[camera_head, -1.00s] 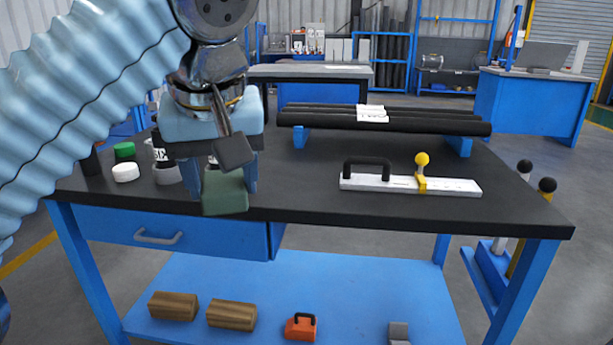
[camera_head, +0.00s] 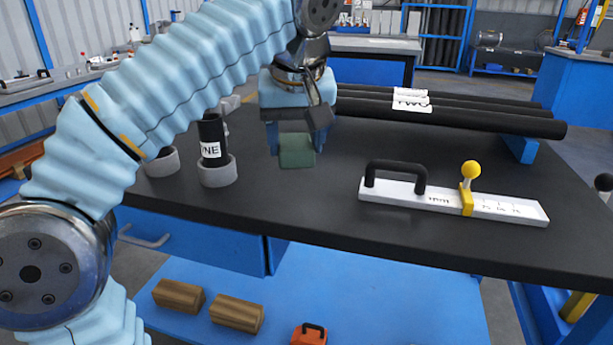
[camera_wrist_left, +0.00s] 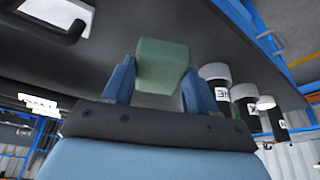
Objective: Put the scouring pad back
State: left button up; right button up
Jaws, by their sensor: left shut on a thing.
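The scouring pad is a green block (camera_head: 296,151) held between the fingers of my left gripper (camera_head: 294,138). In the head view it hangs below the gripper over the black tabletop, left of the white gauge. The wrist view shows the green pad (camera_wrist_left: 162,66) between the two blue fingers, which are shut on it. Whether the pad touches the tabletop I cannot tell. My right gripper is not in view.
A white gauge with black handle (camera_head: 400,193) lies to the right. Black pipes (camera_head: 470,118) lie behind. Tabletop between is clear.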

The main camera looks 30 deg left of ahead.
aim_at(302, 154)
pick_arm(q)
jog(key=w+f, duration=0.2)
jog(key=f, duration=0.1)
jog(key=w+f+b, duration=0.1)
jog(key=shift+w+a+f, duration=0.15)
jog(key=shift+a, duration=0.25)
jog(key=x, duration=0.2)
jog(key=b+x, duration=0.1)
jog(key=x, duration=0.1)
jog(key=shift+w+d+f, duration=0.1)
jog(key=shift+d+f, duration=0.05)
jog(key=shift+d, duration=0.15)
jog(key=shift+f, duration=0.3)
jog(key=shift+f, duration=0.1)
jog(key=o, duration=1)
